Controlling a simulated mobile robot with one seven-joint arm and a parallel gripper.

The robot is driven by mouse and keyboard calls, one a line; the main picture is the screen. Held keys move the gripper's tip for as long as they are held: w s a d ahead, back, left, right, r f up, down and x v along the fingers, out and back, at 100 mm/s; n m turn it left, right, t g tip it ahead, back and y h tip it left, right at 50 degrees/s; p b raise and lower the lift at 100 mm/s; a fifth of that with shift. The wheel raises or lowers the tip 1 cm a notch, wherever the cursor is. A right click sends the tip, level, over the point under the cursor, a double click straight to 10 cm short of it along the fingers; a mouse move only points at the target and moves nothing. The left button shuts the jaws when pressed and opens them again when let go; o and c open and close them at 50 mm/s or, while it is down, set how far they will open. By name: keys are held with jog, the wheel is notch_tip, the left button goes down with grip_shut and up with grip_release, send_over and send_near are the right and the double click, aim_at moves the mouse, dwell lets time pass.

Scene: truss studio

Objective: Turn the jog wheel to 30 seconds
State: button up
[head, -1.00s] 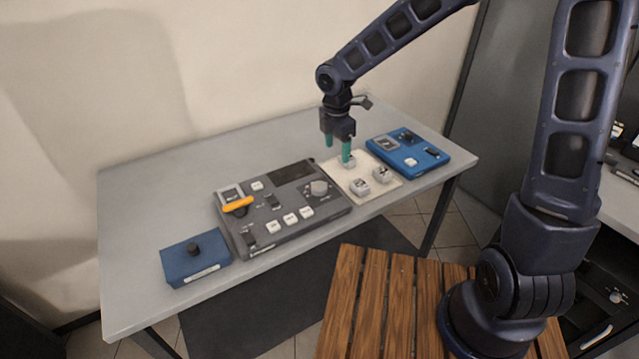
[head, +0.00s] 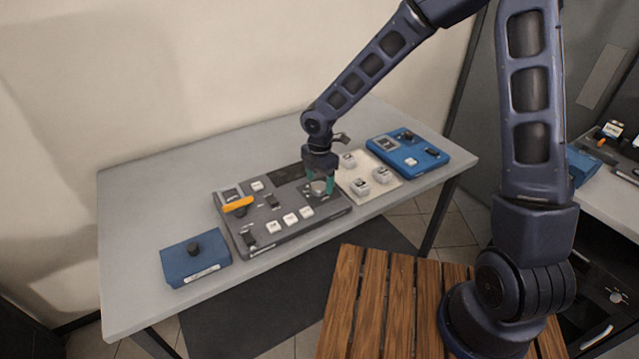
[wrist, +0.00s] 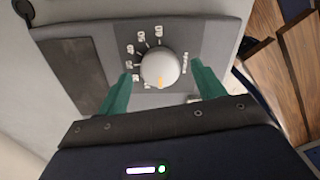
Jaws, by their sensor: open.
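The jog wheel (wrist: 160,70) is a round light-grey knob on the dark grey control panel (wrist: 102,40). Printed marks ring part of it, too small to read surely. My gripper (wrist: 162,88) is open, with one teal finger on each side of the knob and gaps showing between. In the head view my gripper (head: 319,184) is at the knob (head: 318,187) on the right of the panel (head: 290,236); the fingers partly hide it.
The panel also carries an orange-handled lever (head: 237,204) and several white buttons. A cream board (head: 392,186) with white blocks and a blue device (head: 425,162) stand right. The grey table (head: 135,215) is clear at the left.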

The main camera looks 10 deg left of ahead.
jog(key=shift+f, duration=0.8)
jog(key=c, duration=1)
